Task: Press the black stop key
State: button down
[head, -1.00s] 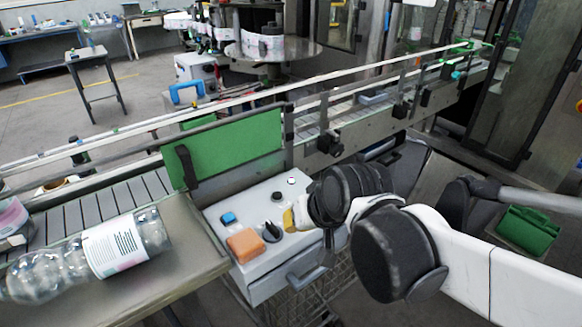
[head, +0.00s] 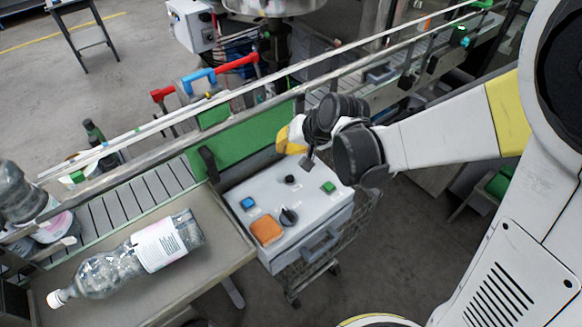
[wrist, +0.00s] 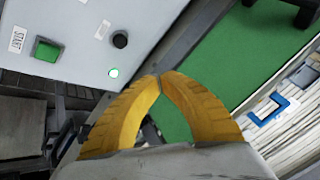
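A light grey control box (head: 318,212) carries a small round black key (head: 291,179) near its back edge. The key also shows in the wrist view (wrist: 120,39); I read no label for it. A green key (head: 328,187) sits to its right, marked START in the wrist view (wrist: 46,49). A larger black rotary knob (head: 289,217) and a blue key (head: 247,203) are on the same top. My gripper (head: 284,138) is above the box's back edge, apart from the black key. In the wrist view its yellow fingers (wrist: 160,79) meet at the tips, with nothing between them.
A green panel (head: 240,150) and conveyor rails stand behind the box. A clear bottle (head: 125,262) lies on the ledge at left. A small lit lamp (wrist: 113,72) shows near the black key.

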jog(key=b, duration=0.7)
send_near(282, 175)
jog(key=x, duration=0.5)
jog(key=shift+w+a+r, duration=0.35)
jog(key=shift+a, duration=0.05)
jog(key=shift+f, duration=0.1)
dwell(0.5)
jog(key=shift+f+b, duration=0.3)
jog(key=shift+b, duration=0.2)
jog(key=shift+f+b, duration=0.45)
jog(key=shift+b, duration=0.05)
dwell(0.4)
jog(key=shift+r, duration=0.1)
jog(key=shift+r+p, duration=0.7)
jog(key=shift+r, duration=0.1)
jog(key=shift+r+p, duration=1.85)
jog(key=shift+r, duration=0.65)
